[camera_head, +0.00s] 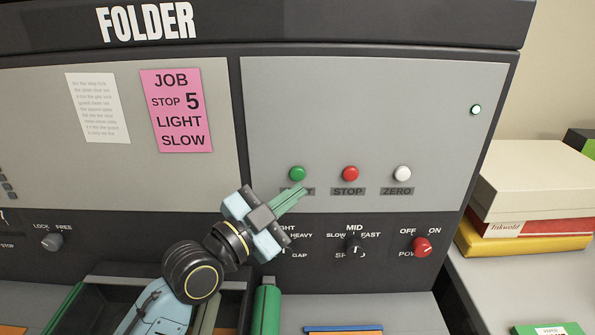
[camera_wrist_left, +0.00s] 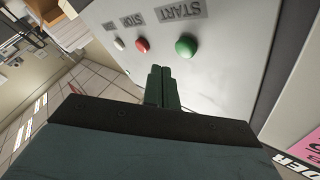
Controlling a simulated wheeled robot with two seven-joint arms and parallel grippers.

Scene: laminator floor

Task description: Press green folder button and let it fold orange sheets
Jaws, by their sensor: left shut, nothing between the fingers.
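The folder machine (camera_head: 370,90) fills most of the head view. Its green START button (camera_head: 297,174) is on the grey panel, left of the red STOP button (camera_head: 350,174) and the white ZERO button (camera_head: 402,173). My left gripper (camera_head: 301,192) is shut and empty, its green fingertips just below the green button and covering part of the START label. In the left wrist view the shut fingertips (camera_wrist_left: 161,68) show apart from the green button (camera_wrist_left: 186,47). Contact is not visible. Orange sheets (camera_head: 343,332) show only as an edge at the bottom. My right gripper is not in view.
A pink job card (camera_head: 176,110) reads stop 5, light, slow. The speed knob (camera_head: 354,247) and red power knob (camera_head: 422,247) are below the buttons. A small lamp (camera_head: 476,109) glows. Boxes (camera_head: 530,190) stand at the right.

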